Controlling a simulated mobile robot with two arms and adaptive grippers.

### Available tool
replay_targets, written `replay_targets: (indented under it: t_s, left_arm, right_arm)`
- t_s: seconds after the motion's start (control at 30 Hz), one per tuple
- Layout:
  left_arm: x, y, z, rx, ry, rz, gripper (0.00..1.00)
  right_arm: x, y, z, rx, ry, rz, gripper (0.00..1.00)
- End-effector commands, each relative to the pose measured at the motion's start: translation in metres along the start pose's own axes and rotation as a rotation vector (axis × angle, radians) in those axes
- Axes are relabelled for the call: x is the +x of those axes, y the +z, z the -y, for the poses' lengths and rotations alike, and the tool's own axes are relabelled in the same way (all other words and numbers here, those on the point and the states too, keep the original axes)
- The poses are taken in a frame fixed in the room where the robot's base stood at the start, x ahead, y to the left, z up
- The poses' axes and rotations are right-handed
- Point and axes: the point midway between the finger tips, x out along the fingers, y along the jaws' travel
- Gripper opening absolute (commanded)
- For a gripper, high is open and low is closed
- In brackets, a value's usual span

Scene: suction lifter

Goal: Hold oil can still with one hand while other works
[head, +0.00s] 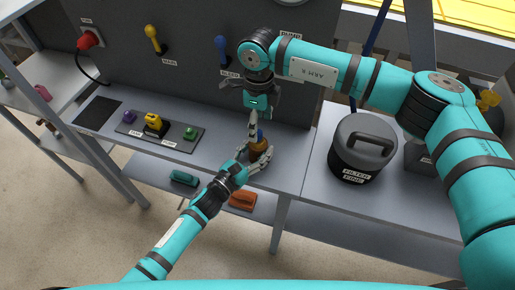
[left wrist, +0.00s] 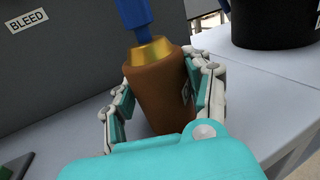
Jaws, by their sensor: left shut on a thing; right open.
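The oil can (head: 257,148) is a brown, tapered body with a gold collar and a blue top. It stands upright near the front edge of the shelf top. My left gripper (head: 261,153) is shut around it; in the left wrist view the fingers lie on both sides of the brown body (left wrist: 158,95). The blue top (left wrist: 134,14) runs out of the upper edge of that view. My right gripper (head: 255,107) is open and empty, pointing down just above the can.
A dark lidded canister (head: 361,150) labelled FILTER stands on the right bench. A tray (head: 160,131) with yellow, purple and green pieces lies to the left. The upright panel (head: 190,80) behind carries yellow and blue handles. Teal and orange items lie on the lower shelf.

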Motion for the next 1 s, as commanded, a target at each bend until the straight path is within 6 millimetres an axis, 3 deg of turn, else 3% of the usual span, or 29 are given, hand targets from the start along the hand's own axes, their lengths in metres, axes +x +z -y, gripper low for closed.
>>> replay_targets:
  t_s: [0.3, 0.7, 1.0]
  left_arm:
    - [0.0, 0.0, 0.0, 0.0, 0.0, 0.0, 0.14]
    - [0.0, 0.0, 0.0, 0.0, 0.0, 0.0, 0.14]
    - [0.0, 0.0, 0.0, 0.0, 0.0, 0.0, 0.14]
  right_arm:
    - [0.033, 0.0, 0.0, -0.001, 0.0, -0.001, 0.65]
    - [0.037, 0.0, 0.0, -0.001, -0.001, -0.001, 0.65]
    - [0.037, 0.0, 0.0, -0.001, -0.001, 0.0, 0.26]
